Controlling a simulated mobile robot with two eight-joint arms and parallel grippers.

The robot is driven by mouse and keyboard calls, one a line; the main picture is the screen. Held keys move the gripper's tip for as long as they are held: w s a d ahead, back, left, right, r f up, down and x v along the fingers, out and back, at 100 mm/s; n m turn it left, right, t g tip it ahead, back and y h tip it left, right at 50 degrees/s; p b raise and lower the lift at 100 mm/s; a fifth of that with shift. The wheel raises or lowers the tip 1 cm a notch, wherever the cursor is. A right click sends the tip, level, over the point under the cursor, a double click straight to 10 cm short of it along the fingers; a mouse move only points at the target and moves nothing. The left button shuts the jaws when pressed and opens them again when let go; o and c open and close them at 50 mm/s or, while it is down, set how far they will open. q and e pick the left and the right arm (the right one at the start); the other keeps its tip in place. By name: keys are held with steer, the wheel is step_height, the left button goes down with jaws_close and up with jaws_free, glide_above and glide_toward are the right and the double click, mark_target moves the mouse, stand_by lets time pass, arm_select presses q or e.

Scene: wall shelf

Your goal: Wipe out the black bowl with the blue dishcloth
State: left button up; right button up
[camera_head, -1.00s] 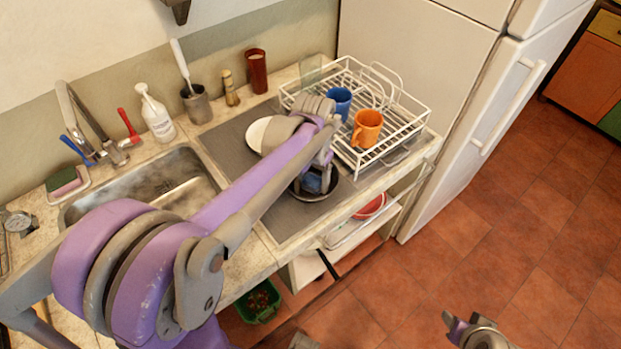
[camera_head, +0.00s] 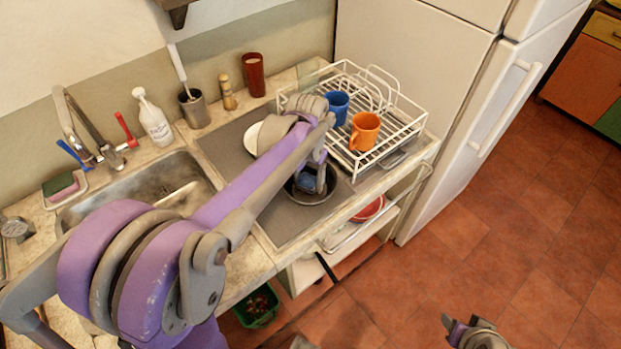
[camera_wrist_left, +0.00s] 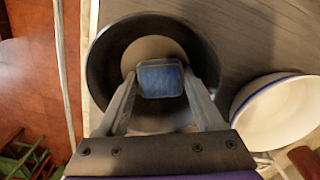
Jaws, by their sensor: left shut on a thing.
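The black bowl (camera_head: 323,195) stands on the grey mat beside the sink, in front of the dish rack. It also shows in the left wrist view (camera_wrist_left: 106,62), with a paler bottom. My left gripper (camera_head: 314,184) points down into the bowl. In the left wrist view its two fingers (camera_wrist_left: 160,82) are shut on the blue dishcloth (camera_wrist_left: 160,80), a folded pad held over the bowl's inside. I cannot tell whether the cloth touches the bowl's surface. My right gripper (camera_head: 462,330) is low at the bottom right over the floor, and its fingers are not clear.
A white dish rack (camera_head: 400,132) holds a blue mug (camera_head: 337,106) and an orange mug (camera_head: 364,131) just behind the bowl. A white bowl with a blue rim (camera_wrist_left: 275,112) lies close beside the black bowl. The counter's front edge is near.

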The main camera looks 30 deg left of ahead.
steer(key=shift+r, duration=0.1)
arm_select(q)
steer(key=shift+d+r+p, duration=0.1)
steer(key=shift+r+p, duration=0.8)
steer(key=shift+r, duration=0.65)
steer(key=shift+d+r+p, duration=0.15)
steer(key=shift+r+p, duration=0.65)
steer(key=shift+r, duration=0.75)
steer(key=shift+d+r+p, duration=0.1)
steer(key=shift+r+p, duration=0.65)
steer(key=shift+r, duration=0.8)
steer(key=shift+f, duration=0.1)
arm_select(e)
step_height(320, 180, up, 6)
steer(key=w, duration=0.2)
steer(key=shift+w+r, duration=0.25)
steer(key=shift+w, duration=0.05)
arm_select(q)
steer(key=shift+s, duration=0.2)
arm_select(e)
steer(key=shift+s, duration=0.1)
